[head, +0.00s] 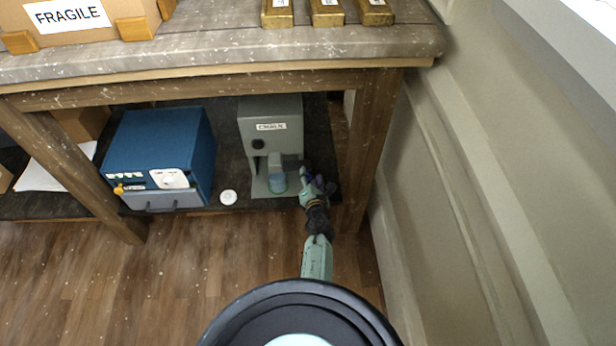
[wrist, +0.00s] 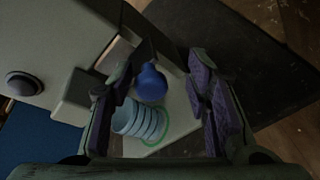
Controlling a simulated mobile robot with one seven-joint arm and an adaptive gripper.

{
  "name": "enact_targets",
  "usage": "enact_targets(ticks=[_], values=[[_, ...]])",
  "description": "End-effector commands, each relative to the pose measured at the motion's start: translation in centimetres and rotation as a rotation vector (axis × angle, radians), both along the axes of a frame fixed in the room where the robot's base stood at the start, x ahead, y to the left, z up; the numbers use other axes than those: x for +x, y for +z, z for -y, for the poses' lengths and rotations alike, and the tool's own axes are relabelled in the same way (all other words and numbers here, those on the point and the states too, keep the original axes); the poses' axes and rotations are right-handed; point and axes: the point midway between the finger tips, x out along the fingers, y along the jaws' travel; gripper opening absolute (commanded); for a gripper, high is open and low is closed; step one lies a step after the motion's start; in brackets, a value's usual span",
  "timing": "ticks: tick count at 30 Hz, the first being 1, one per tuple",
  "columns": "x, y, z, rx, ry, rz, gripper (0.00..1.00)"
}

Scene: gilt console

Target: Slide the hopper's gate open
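The hopper (head: 270,127) is a tall grey unit with a white label and a dark round knob, standing on the lower shelf. It fills the upper left of the wrist view (wrist: 60,35). A rounded blue knob (wrist: 151,84) shows near its spout in the wrist view, perhaps the gate's handle. A light-blue ribbed cup (head: 277,184) stands on the hopper's base under the spout; it also shows in the wrist view (wrist: 138,121). My gripper (wrist: 162,95) is open at the hopper's right front. The blue knob appears between its fingers, nearer the left one; contact is unclear.
A blue box-shaped machine (head: 162,150) stands left of the hopper, with a small white disc (head: 228,197) between them. The table's right leg (head: 372,150) and the wall (head: 480,170) are close on the right. The tabletop (head: 220,48) overhangs the shelf.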

Motion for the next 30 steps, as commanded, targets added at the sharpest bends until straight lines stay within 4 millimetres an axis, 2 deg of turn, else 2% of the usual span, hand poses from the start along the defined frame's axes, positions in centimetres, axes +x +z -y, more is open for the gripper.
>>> enact_targets(ticks=[12,24,30], values=[[-0.3,0.2,-0.2,0.000,0.005,0.001,0.43],[-5.9,1.7,0.4,0.000,0.000,0.000,0.43],[-7.2,2.1,0.4,0.001,0.000,0.001,0.43]])
